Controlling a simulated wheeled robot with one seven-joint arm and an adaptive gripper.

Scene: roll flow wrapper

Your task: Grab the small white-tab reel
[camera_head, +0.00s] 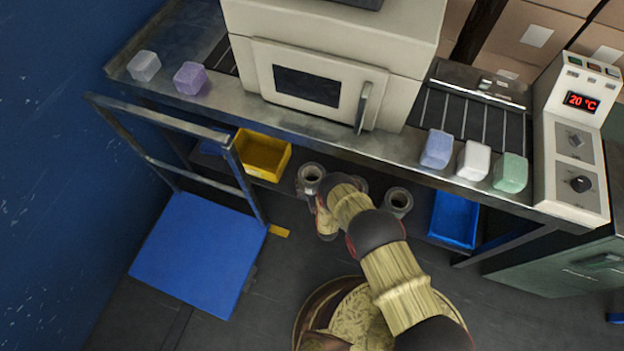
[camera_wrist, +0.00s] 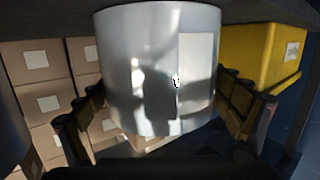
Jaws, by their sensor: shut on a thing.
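A silver-grey reel (camera_wrist: 150,70) fills the middle of the wrist view, with a pale white tab (camera_wrist: 196,75) on its side. My gripper (camera_wrist: 165,105) has a finger on each side of the reel and is shut on it. In the head view, a reel (camera_head: 311,175) stands beside the end of my arm, on the lower shelf under the bench. My wrist and arm hide most of my gripper there. Another reel (camera_head: 397,200) stands to the right, and part of a further one shows behind my arm.
A yellow bin (camera_head: 263,156) sits left of the reels and a blue bin (camera_head: 454,218) right of them. The bench edge (camera_head: 300,135) overhangs the shelf. A blue platform cart (camera_head: 200,253) stands at left. Cardboard boxes (camera_wrist: 45,60) show in the wrist view.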

